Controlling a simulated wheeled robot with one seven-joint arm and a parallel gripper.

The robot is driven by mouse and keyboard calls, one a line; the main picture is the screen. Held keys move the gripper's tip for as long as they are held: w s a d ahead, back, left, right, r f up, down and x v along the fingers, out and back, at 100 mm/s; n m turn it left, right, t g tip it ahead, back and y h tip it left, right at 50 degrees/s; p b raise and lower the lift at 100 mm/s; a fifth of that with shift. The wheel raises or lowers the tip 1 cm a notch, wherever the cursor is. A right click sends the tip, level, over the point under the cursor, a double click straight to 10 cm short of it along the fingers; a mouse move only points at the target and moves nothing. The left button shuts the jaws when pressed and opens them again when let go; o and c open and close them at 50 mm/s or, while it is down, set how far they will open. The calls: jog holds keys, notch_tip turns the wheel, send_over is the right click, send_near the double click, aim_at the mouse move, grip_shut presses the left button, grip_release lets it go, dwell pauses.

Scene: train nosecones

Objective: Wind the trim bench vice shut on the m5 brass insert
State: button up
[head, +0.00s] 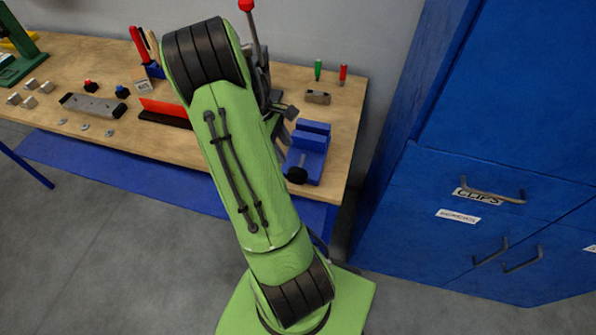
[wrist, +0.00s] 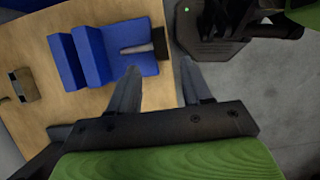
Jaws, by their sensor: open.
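I cannot make out the brass insert in either view. My gripper (wrist: 160,69) is open and empty, its two fingertips apart, near the handle end of the vice. In the head view my arm hides most of the gripper.
A small brown block (head: 318,97) lies behind the vice, with a green and a red upright tool (head: 343,74) near it. A red-tipped lever (head: 246,6) rises behind my arm. Blue cabinets (head: 480,200) stand to the right. Other parts lie on the bench's left.

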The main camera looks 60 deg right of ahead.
aim_at(296, 170)
jog(key=x, duration=1)
jog(key=shift+s+f+b, duration=0.15)
jog(key=shift+f+b, duration=0.2)
jog(key=shift+b, duration=0.05)
grip_shut()
